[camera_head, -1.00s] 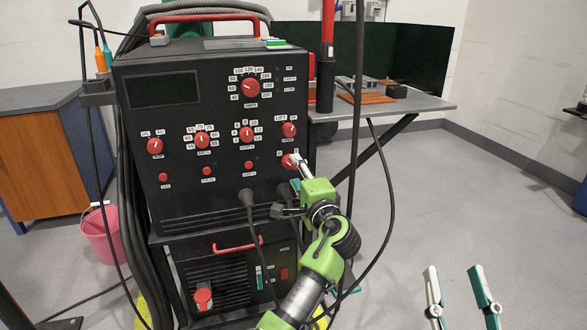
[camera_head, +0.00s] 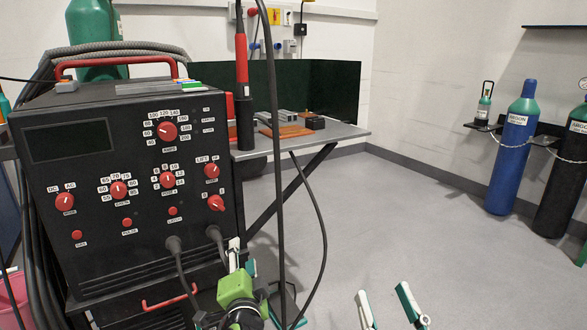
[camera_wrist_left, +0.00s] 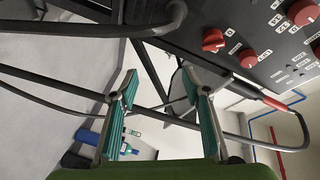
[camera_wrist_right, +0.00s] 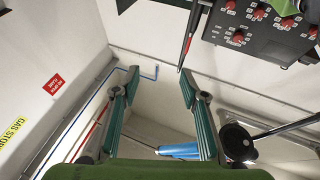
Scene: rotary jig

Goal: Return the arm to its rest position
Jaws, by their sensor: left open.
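My left gripper (camera_head: 240,255) is low in front of the right side of the black welding machine (camera_head: 95,235), below the lower right red knob (camera_head: 216,203). In the left wrist view the left fingers (camera_wrist_left: 160,82) are spread with nothing between them, and the panel's red knobs (camera_wrist_left: 248,59) are beyond them at upper right. My right gripper (camera_head: 385,297) shows at the bottom of the head view, over the open floor. In the right wrist view its fingers (camera_wrist_right: 158,85) are apart and empty.
Black cables (camera_head: 285,190) hang close to my left gripper. A grey table (camera_head: 345,131) with a torch (camera_head: 241,90) stands behind the machine. A blue gas cylinder (camera_head: 512,150) stands at the right wall. The floor (camera_head: 400,210) between is clear.

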